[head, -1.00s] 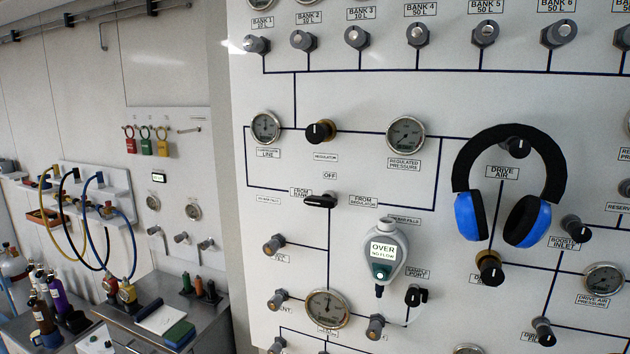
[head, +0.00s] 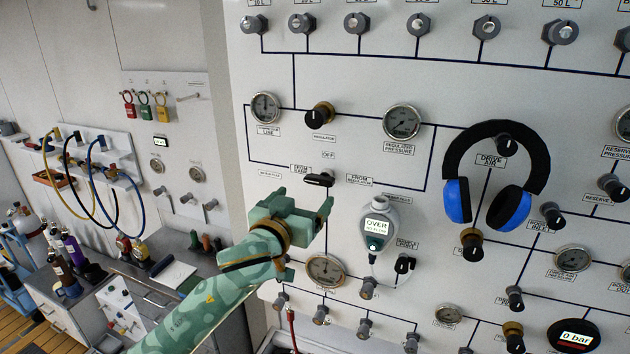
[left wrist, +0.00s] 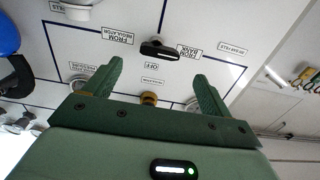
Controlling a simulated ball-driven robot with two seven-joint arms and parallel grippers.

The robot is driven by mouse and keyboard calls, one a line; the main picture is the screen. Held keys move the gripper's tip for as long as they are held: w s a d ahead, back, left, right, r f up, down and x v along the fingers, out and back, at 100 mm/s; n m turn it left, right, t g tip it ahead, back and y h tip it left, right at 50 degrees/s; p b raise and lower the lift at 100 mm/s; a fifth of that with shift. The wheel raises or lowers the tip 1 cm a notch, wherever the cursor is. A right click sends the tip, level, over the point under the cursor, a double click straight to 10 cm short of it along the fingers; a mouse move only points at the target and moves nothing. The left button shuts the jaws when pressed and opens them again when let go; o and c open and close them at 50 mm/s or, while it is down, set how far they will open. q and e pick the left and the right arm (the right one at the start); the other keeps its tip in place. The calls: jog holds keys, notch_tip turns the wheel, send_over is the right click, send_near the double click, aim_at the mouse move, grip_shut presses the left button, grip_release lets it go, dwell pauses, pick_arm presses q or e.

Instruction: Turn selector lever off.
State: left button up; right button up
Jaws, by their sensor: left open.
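The black selector lever (head: 318,180) is on the white panel below the OFF label (head: 328,155). It lies roughly level, between the FROM BANK label (head: 300,169) and the FROM REGULATOR label (head: 359,180). My left gripper (head: 305,201) is just below the lever in the head view, fingers apart and empty, not visibly touching it. In the left wrist view, which is upside down, the lever (left wrist: 158,50) lies beyond the gap between the open left fingers (left wrist: 158,72). My right gripper is not in view.
A grey handheld meter (head: 378,225) hangs right of the gripper. Blue-and-black headphones (head: 457,198) hang further right. A regulator knob (head: 319,115) and gauges, including the regulated pressure gauge (head: 402,122), surround the lever. A bench with bottles and hoses stands at the left.

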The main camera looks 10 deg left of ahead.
aim_at(317, 183)
pick_arm(q)
jog(key=p+x, duration=0.1)
jog(key=x, duration=0.6)
jog(key=shift+c, duration=0.3)
jog(key=c, duration=0.9)
